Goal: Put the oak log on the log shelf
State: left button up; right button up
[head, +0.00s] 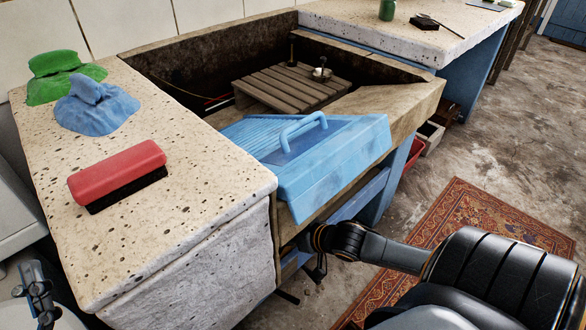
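I cannot make out an oak log in the head view. Blue shelf-like boards (360,199) show under the front of the trough; I cannot tell whether they are the log shelf. My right gripper (315,272) is low in front of the trough's lower part, beside the stone counter's front corner. Its fingers are small, dark and partly hidden, so its opening and any held thing are unclear. My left gripper (40,296) is at the lower left edge, beside the stone counter; its fingers cannot be read.
The stone counter (150,230) carries a red brush (118,170), a blue cloth (97,108) and a green cloth (55,75). A blue washboard (335,165) lies across the trough's wooden rim, above my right gripper. A slatted wooden rack (280,92) sits inside. A patterned rug (480,225) covers the floor at right.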

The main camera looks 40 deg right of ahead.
jog(key=p+v, duration=0.1)
jog(key=v, duration=0.2)
jog(key=shift+s+r, duration=0.1)
jog(key=shift+r, duration=0.05)
pick_arm(q)
jog(key=w+f+g+y, duration=0.1)
jog(key=w+f+g, duration=0.2)
jog(key=f, duration=0.3)
jog(key=shift+w+f+g+y, duration=0.15)
jog(key=shift+f+g+y, duration=0.2)
jog(key=shift+g, duration=0.45)
pick_arm(e)
jog(key=shift+s+d+r, duration=0.1)
jog(key=shift+s+r, duration=0.05)
jog(key=shift+s, duration=0.05)
